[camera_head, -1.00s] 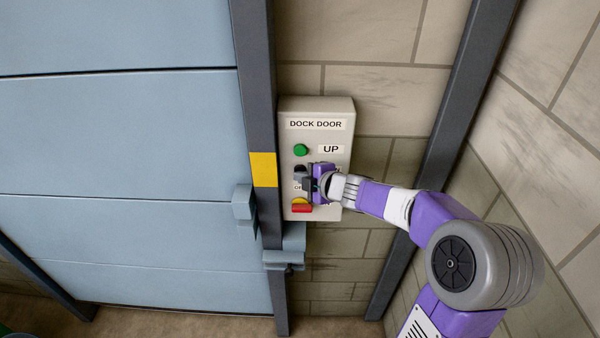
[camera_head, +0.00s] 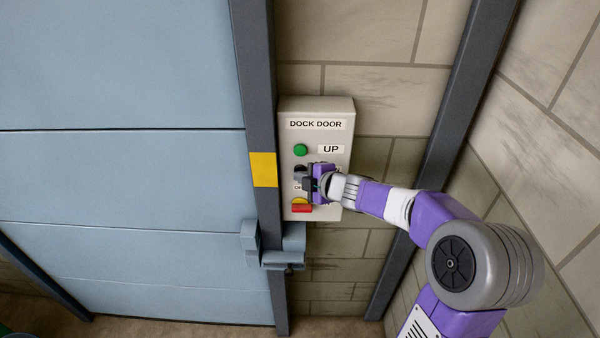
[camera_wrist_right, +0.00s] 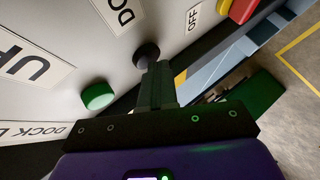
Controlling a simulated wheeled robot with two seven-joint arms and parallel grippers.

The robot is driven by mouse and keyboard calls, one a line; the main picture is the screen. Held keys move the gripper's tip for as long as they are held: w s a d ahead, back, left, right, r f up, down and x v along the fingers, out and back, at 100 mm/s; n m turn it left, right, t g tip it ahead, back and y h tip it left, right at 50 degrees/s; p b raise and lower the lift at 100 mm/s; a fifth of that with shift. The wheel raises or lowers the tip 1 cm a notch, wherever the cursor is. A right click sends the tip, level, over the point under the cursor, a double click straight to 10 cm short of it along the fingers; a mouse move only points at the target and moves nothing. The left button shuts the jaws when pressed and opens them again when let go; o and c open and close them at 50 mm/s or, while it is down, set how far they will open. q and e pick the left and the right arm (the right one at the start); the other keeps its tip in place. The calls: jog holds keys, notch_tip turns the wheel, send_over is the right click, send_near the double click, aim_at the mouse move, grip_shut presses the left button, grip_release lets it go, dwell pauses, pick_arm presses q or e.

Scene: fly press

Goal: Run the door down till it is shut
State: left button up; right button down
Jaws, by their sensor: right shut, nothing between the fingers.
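The pale blue dock door (camera_head: 130,180) fills the left of the head view, its lower edge close to the floor; I cannot tell whether it touches. The grey control box (camera_head: 340,110) carries a green UP button (camera_head: 301,150), a dark button below it and a red button (camera_head: 302,207). My right gripper (camera_head: 310,184) is shut and empty, its tips at the dark button. In the right wrist view the fingertips (camera_wrist_right: 156,72) meet the black button (camera_wrist_right: 147,54), beside a label starting "DO"; contact is hard to judge. My left gripper is out of view.
A dark door post (camera_head: 255,100) with a yellow mark (camera_head: 263,169) stands left of the box. A blue-grey bracket (camera_head: 292,240) on the post sits beside a similar block (camera_head: 250,240) on the door. Block walls (camera_head: 385,60) close in behind and at right.

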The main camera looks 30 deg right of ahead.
jog(key=shift+s, duration=0.1)
dwell(0.5)
jog(key=shift+s+a, duration=0.5)
jog(key=shift+s, duration=0.15)
jog(key=shift+s+b, duration=0.1)
jog(key=shift+b, duration=0.2)
jog(key=s+a, duration=0.1)
jog(key=s, duration=0.1)
jog(key=s+a+b, duration=0.1)
jog(key=s, duration=0.1)
jog(key=shift+a, duration=0.3)
jog(key=shift+f, duration=0.15)
dwell(0.3)
